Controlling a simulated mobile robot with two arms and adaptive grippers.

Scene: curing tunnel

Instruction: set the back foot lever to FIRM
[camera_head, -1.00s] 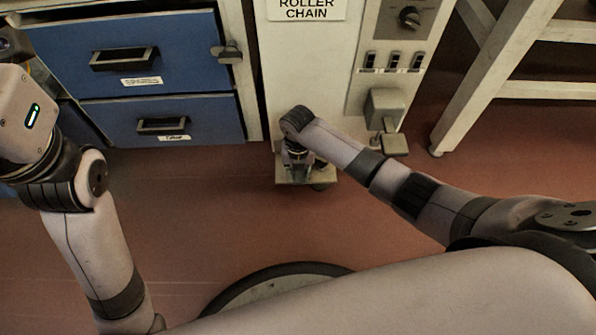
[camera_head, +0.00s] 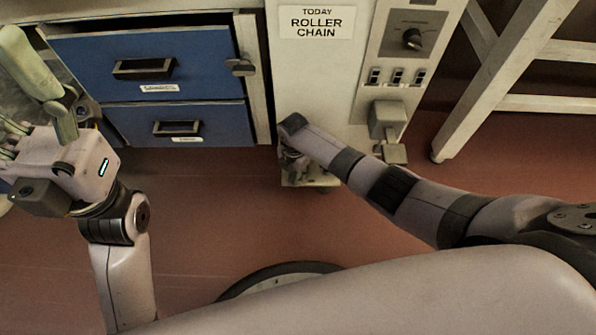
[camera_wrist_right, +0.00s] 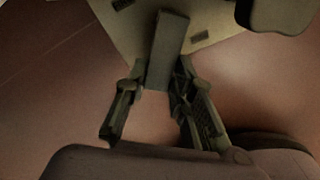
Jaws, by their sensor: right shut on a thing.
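A grey flat lever (camera_wrist_right: 168,42) stands out from a pale plate (camera_wrist_right: 215,30) with dark label marks in the right wrist view. My right gripper (camera_wrist_right: 158,88) has a finger on each side of the lever's near end and is shut on it. In the head view my right gripper (camera_head: 294,168) is low at the foot of the white machine cabinet (camera_head: 310,85), above a small pale foot plate (camera_head: 310,183). My arm hides the lever there, and its setting cannot be read. My left gripper (camera_head: 14,150) is at the left edge, partly cut off.
A blue drawer unit (camera_head: 205,90) stands left of the cabinet. A grey pedal-like box (camera_head: 388,120) is on the cabinet's right side, below switches and a black knob (camera_head: 411,39). A pale table leg (camera_head: 480,105) stands at right. The red floor is open in front.

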